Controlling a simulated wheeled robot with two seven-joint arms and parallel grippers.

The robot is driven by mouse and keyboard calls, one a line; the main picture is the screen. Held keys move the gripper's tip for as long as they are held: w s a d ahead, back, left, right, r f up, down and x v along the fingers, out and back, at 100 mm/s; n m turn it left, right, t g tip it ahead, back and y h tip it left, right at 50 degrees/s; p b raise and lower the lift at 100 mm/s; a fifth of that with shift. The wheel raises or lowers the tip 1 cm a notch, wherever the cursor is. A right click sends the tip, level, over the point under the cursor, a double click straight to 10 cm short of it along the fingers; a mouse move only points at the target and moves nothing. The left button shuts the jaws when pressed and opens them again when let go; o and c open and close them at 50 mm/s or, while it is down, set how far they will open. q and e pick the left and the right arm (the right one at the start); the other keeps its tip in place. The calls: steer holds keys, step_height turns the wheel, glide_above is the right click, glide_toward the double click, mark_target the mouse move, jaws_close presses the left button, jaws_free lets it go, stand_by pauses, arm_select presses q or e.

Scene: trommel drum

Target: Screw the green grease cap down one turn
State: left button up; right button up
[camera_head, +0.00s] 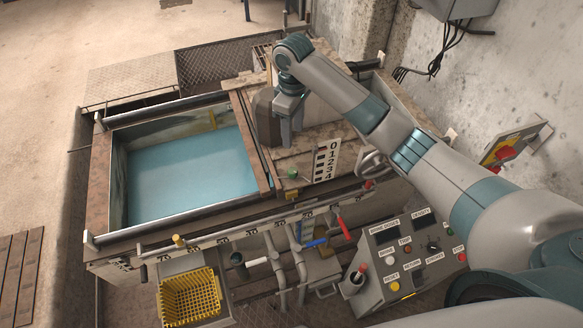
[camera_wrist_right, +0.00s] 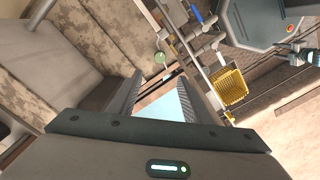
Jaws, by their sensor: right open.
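The green grease cap (camera_head: 293,174) is a small round knob on the front part of the wooden deck, just right of the blue-floored basin. It also shows in the wrist view (camera_wrist_right: 160,58), beyond the fingertips and roughly between them. My right gripper (camera_head: 291,134) is open, with nothing between its fingers. It points down behind the cap in the head view, apart from it. In the wrist view the two fingers of the right gripper (camera_wrist_right: 160,76) stand wide apart. My left gripper is in neither view.
A board numbered 0 to 4 (camera_head: 326,160) stands right of the cap, with a grey handwheel (camera_head: 371,163) beyond it. A block-like housing (camera_head: 264,117) is close left of my gripper. A control box (camera_head: 405,250), pipes with levers and a yellow basket (camera_head: 190,296) are in front.

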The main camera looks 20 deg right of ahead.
mark_target(293, 170)
steer(key=shift+f, duration=0.1)
step_height(293, 170, down, 17)
steer(key=p, duration=0.3)
steer(key=shift+f, duration=0.1)
stand_by(0.4)
steer(key=c, duration=1.1)
